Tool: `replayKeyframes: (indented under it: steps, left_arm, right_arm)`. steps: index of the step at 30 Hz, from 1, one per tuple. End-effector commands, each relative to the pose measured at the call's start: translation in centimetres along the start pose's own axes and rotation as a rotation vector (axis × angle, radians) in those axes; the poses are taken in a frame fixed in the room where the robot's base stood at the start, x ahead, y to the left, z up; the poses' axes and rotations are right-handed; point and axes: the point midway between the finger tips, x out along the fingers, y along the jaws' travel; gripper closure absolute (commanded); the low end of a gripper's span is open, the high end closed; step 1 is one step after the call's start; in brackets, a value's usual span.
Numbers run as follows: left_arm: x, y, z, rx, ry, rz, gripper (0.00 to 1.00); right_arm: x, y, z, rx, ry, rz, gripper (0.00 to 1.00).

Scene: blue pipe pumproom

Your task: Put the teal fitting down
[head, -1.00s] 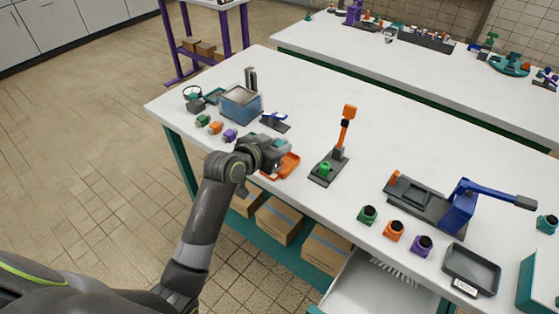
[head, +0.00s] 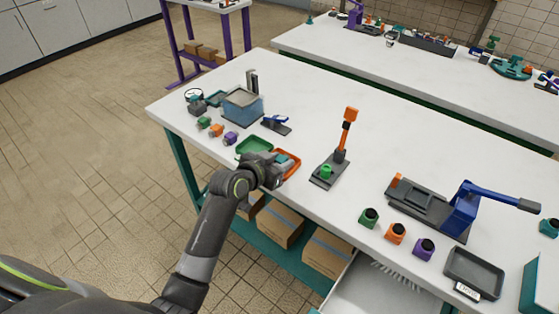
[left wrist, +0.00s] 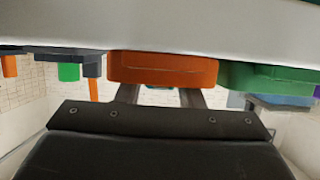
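The teal fitting (head: 283,158) shows as a small patch at the tip of my left gripper (head: 275,168) in the head view, over the orange tray (head: 293,168). My left gripper appears shut on it. In the left wrist view, the orange tray (left wrist: 162,68) hides the fingertips, and a thin teal strip of the fitting (left wrist: 160,88) shows between the fingers. I cannot tell whether the fitting touches the tray floor. My right gripper is not in view.
A green tray (head: 255,145) lies beside the orange one. Small green, orange and purple fittings (head: 217,130) and a blue bin (head: 242,105) stand to the left. A stand with an orange lever (head: 347,130) is to the right. An open drawer (head: 365,285) juts out below.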

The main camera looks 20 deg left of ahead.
Motion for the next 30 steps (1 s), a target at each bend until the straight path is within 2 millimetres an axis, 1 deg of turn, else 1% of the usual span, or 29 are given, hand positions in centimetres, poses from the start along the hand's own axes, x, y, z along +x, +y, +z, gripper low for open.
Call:
replayKeyframes:
  steps: [4,6,10,14,21,24,27,30]
  left_arm:
    - [0.0,0.0,-0.1,0.0,0.0,0.0,0.66]
    - [-0.2,0.0,-0.5,0.001,0.001,0.0,0.66]
    - [-1.3,-0.1,-0.3,0.001,0.0,-0.001,0.66]
    - [-3.4,0.0,-0.3,0.001,0.0,-0.001,0.66]
    - [-7.9,-0.1,-0.3,0.003,0.0,-0.002,0.66]
    - [-9.5,0.0,-0.3,0.002,-0.001,0.0,0.66]
    - [-10.8,-0.1,-0.3,0.002,-0.001,-0.001,0.66]
    - [-11.6,-0.1,-0.3,0.001,0.0,-0.001,0.66]
  right_arm:
    - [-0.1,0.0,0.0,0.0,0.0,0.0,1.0]
    - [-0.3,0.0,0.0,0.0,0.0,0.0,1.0]
    - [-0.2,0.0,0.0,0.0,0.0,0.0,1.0]
    - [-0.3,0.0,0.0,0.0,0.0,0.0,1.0]
    - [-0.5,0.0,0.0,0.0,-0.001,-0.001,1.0]
    - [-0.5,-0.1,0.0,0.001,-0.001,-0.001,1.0]
    - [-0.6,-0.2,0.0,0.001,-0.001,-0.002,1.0]
    - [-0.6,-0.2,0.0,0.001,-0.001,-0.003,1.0]
